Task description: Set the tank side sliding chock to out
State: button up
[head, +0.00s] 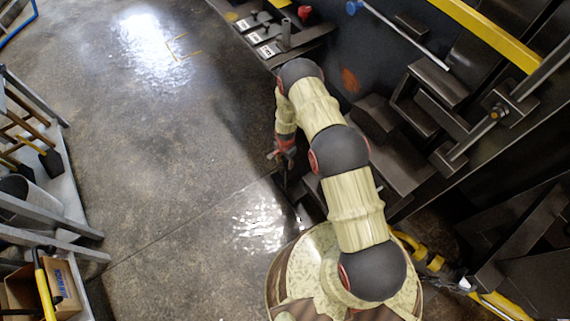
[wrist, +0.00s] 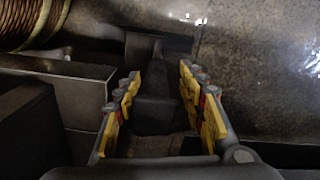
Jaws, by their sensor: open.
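My gripper (wrist: 160,76) is open, its yellow-padded fingers apart. In the wrist view a dark block (wrist: 155,112) lies between and below the fingers; it looks like the chock, but its identity and slide position are hard to tell in the dim light. I see no clear contact between fingers and block. In the head view my gripper (head: 284,160) hangs low at the left edge of the dark machine, beyond my base. The chock cannot be picked out there; my arm and the shadow cover much of that area.
A dark metal beam (wrist: 80,88) lies left of the fingers in the wrist view. In the head view the machine's brackets and rods (head: 490,120) stand at right. A shelf (head: 60,205) with tools and a box (head: 45,285) stands at left. The concrete floor (head: 150,150) between is clear.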

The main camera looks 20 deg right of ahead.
notch_tip(320, 180, up, 9)
jog(key=shift+r, duration=0.1)
dwell(0.3)
jog(key=shift+w, duration=0.1)
dwell(0.3)
